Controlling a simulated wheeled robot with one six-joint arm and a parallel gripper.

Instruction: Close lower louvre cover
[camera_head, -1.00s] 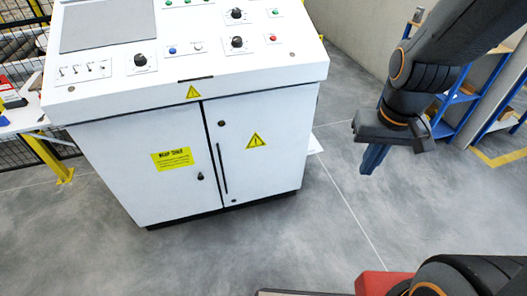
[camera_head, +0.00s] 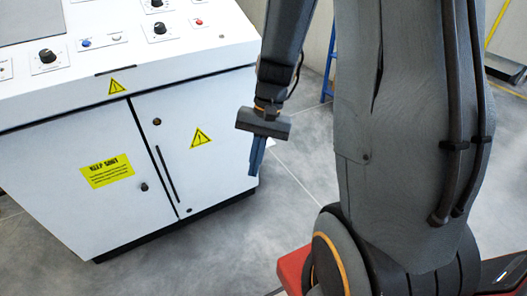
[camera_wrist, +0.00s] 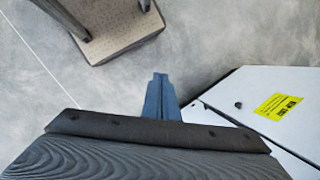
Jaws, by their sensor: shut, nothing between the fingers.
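No louvre cover can be made out in either view. A white control cabinet (camera_head: 95,205) stands at the left in the head view, its two front doors looking shut. The left door has a yellow "KEEP SHUT" label (camera_head: 107,171) and a small dark knob. The right door (camera_head: 205,165) has a warning triangle and a narrow dark slot. My gripper (camera_head: 256,166) has its blue fingers together and empty, in front of the cabinet's right side in the picture. In the wrist view my gripper (camera_wrist: 161,88) points over grey floor, with the cabinet (camera_wrist: 285,88) at the right.
A sloped panel with knobs and buttons (camera_head: 125,50) tops the cabinet. A blue frame (camera_head: 330,62) stands behind. A brown flat-topped object (camera_wrist: 120,38) with a dark upright shows at the top of the wrist view.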

